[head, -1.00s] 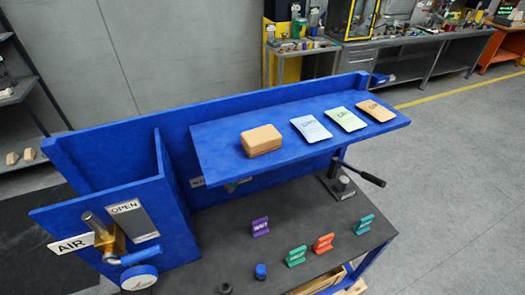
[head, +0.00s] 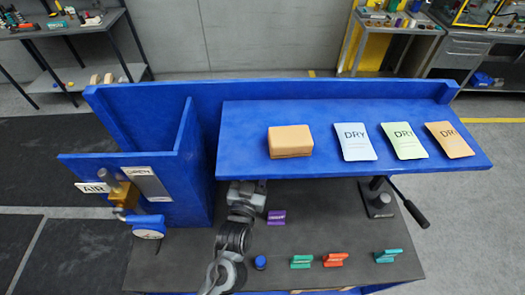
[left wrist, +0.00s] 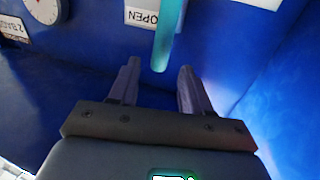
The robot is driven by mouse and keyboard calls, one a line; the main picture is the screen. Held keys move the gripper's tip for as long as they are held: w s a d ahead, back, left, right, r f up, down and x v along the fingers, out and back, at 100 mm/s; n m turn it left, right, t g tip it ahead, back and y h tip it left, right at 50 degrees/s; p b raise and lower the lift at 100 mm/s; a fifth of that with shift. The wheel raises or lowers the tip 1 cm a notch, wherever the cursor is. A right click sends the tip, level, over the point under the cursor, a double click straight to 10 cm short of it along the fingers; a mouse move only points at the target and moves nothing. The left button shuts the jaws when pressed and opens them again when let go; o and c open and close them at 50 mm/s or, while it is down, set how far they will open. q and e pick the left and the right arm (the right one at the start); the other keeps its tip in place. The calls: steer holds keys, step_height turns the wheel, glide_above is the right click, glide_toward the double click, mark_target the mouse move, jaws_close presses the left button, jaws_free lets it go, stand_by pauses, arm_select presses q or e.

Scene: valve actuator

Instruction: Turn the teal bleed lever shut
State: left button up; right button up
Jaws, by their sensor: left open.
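The teal bleed lever (left wrist: 167,38) shows in the left wrist view as a rounded bar coming down from the top edge. Its lower end appears between the fingertips of my left gripper (left wrist: 158,66), which is open. A finger stands on each side of it, with gaps visible; I cannot tell how deep the lever sits between them. A white OPEN label (left wrist: 143,17) is left of the lever. In the head view my left arm reaches up under the blue shelf, which hides the gripper tips and the lever. My right gripper is not in view.
The blue shelf (head: 235,150) overhangs the work area and holds a tan box (head: 290,141) and several DRY packets. Several coloured tags, a blue cap (head: 260,263) and a black-handled lever (head: 408,203) stand on the dark bench. A gauge (left wrist: 43,8) is near the left wrist view's upper left.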

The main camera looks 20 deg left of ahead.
arm_select(q)
steer(key=w, duration=0.6)
steer(key=shift+w+a, duration=0.35)
jaws_close()
